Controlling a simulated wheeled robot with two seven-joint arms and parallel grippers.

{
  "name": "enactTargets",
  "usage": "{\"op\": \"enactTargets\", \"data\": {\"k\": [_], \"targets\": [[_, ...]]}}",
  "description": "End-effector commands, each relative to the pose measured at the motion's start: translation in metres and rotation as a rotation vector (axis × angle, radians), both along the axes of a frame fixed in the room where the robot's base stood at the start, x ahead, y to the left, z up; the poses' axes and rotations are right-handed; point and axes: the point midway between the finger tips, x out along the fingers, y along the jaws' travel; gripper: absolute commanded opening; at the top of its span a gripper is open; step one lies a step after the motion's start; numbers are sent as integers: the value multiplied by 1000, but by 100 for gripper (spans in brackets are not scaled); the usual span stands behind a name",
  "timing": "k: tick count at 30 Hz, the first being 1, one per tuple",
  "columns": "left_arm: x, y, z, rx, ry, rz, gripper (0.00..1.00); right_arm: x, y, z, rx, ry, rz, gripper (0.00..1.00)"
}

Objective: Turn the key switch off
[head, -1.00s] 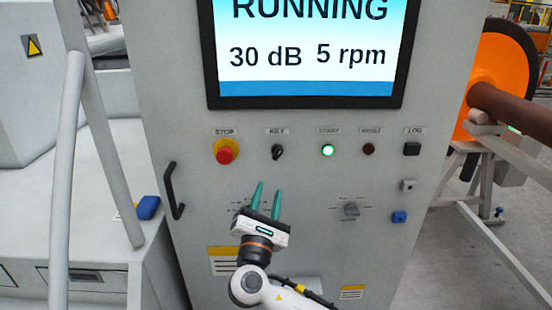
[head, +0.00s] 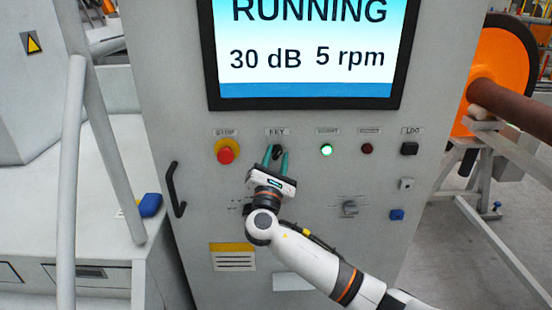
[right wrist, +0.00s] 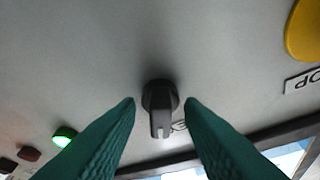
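The black key switch (head: 277,152) sits under the KEY label on the grey cabinet panel, partly hidden by my right gripper's fingers. In the right wrist view the key switch (right wrist: 160,106) shows as a round base with a protruding handle, between the fingertips. My right gripper (head: 276,156) is open, its two teal fingers on either side of the switch. In the right wrist view there is a gap between each fingertip (right wrist: 160,103) and the switch. My left gripper is not in view.
A red stop button (head: 226,152) on a yellow base is left of the key. A lit green start button (head: 326,150) and a dark red button (head: 367,149) are to the right. A grey rotary knob (head: 349,207) is lower right. The screen (head: 308,50) reads RUNNING, 30 dB, 5 rpm.

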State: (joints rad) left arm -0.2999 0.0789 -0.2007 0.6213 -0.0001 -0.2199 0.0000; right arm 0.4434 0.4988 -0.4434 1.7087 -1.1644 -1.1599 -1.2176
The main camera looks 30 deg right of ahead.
Motion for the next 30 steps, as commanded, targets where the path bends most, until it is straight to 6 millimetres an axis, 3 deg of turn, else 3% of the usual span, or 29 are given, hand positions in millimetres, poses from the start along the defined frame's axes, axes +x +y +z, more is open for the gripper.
{"op": "enactTargets", "data": {"k": [2, 6, 8, 20, 30], "targets": [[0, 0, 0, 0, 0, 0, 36, 0, 0, 0, 0, 0, 0, 33], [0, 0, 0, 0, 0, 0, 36, 0, 0, 0, 0, 0, 0, 10], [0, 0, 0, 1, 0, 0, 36, 0, 0, 0, 0, 0, 0, 3], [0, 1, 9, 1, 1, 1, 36, -1, 0, 0, -75, 51, -1, 3], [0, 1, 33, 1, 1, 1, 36, -2, -2, 1, -313, 198, 0, 3]]}}
